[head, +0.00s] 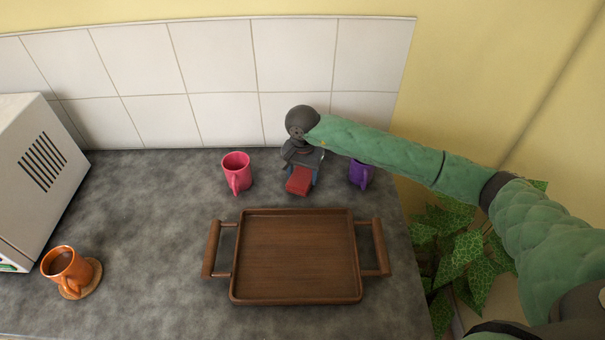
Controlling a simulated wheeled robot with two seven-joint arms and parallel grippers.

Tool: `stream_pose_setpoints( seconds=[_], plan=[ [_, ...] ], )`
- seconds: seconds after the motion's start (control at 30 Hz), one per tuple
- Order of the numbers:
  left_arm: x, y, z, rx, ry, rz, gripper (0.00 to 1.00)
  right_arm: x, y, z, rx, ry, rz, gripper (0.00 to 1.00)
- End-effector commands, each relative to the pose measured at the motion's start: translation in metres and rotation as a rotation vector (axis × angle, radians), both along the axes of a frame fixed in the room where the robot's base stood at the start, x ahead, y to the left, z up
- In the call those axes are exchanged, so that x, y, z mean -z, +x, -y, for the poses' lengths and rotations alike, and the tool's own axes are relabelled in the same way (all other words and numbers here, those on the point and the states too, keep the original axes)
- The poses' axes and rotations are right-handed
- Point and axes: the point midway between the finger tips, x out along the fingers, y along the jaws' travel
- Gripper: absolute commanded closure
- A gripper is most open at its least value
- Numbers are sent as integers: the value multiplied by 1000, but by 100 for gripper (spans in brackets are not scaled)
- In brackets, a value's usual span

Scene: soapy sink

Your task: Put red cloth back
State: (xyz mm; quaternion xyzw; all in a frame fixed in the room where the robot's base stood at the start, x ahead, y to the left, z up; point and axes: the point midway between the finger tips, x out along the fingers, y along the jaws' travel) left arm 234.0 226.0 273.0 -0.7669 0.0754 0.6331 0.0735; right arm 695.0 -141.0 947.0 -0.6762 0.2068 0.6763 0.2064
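My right gripper (304,168) reaches in from the right and points down directly over the cloth. Its wrist hides the fingers and the back part of the cloth, so I cannot tell whether it grips the cloth. A small blue part shows beside the gripper; what it belongs to is unclear. My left gripper is not in view.
A wooden tray (296,257) with side handles lies empty in front. The pink mug (237,172) stands left of the cloth, the purple mug (361,174) right, partly hidden by my arm. An orange mug (66,266) sits on a coaster at left. A white appliance (38,165) stands far left.

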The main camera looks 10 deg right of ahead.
Motion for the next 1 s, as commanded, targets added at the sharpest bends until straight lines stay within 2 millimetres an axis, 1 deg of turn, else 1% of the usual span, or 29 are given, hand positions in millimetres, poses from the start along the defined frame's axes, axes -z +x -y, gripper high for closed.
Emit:
stream_pose_setpoints(
  seconds=[0.03,0.1,0.37,0.6,0.63,0.7,0.77,0.8,0.83,0.9,1.0],
  plan=[
    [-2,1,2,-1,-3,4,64,0,0,0,0,0,0,30],
    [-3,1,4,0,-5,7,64,0,0,0,0,0,0,20],
    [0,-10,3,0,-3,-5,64,0,0,0,0,0,0,20],
    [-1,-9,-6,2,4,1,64,-4,0,0,0,0,0,20],
    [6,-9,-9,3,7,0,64,-4,0,0,-1,0,1,20],
    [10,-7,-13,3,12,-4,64,-7,1,0,0,0,1,20],
    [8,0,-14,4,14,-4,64,-11,1,0,0,1,3,20],
    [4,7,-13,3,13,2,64,-15,1,0,-1,1,3,20],
    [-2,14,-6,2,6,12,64,-17,1,0,-1,1,3,20],
    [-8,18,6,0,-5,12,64,-23,1,0,-1,0,2,20],
    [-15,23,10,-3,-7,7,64,-33,1,0,-1,1,3,20]
  ],
)
